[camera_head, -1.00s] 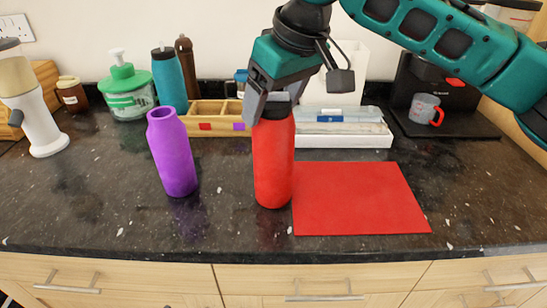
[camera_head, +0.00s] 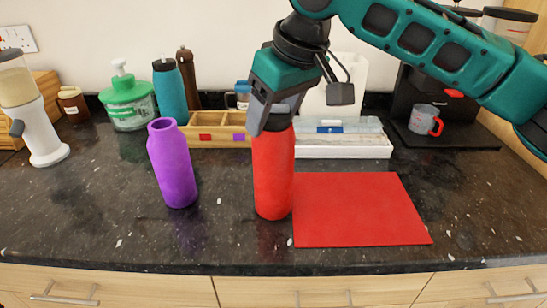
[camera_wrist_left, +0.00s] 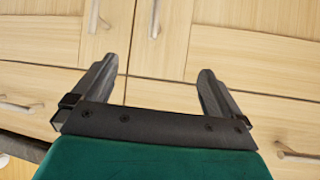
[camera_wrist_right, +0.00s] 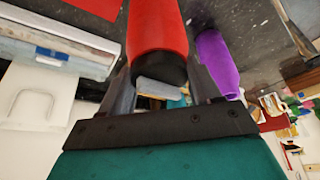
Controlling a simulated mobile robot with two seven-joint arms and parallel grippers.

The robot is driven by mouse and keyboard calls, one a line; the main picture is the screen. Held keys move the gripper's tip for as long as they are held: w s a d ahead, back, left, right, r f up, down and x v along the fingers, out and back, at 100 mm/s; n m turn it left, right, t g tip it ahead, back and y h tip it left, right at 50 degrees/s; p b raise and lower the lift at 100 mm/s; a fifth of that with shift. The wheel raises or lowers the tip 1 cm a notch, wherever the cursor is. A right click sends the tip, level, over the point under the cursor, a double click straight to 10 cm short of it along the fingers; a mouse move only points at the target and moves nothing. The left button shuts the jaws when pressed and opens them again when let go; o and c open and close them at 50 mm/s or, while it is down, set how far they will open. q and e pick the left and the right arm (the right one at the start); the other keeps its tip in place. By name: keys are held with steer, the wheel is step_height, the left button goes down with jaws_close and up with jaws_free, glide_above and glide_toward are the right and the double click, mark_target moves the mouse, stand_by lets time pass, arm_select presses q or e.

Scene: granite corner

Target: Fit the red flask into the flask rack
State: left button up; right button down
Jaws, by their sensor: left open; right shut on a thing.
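The red flask (camera_head: 273,178) stands upright on the dark counter, at the left edge of a red mat. My right gripper (camera_head: 272,112) is shut on its dark cap end from above. In the right wrist view the red flask (camera_wrist_right: 158,32) lies between the fingers (camera_wrist_right: 163,86). A low wooden rack (camera_head: 206,142) with a red and a purple mark on its front is behind, to the left of the flask; my gripper hides part of its right end. My left gripper (camera_wrist_left: 156,82) is open and empty in front of the cabinet fronts, outside the head view.
A purple flask (camera_head: 173,165) stands upright left of the red one. The red mat (camera_head: 358,210) lies to the right. A white tray (camera_head: 343,148), a teal bottle (camera_head: 170,92), a brown bottle (camera_head: 187,75) and a green-lidded jar (camera_head: 126,98) line the back. The front left counter is clear.

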steer(key=shift+r, duration=0.25)
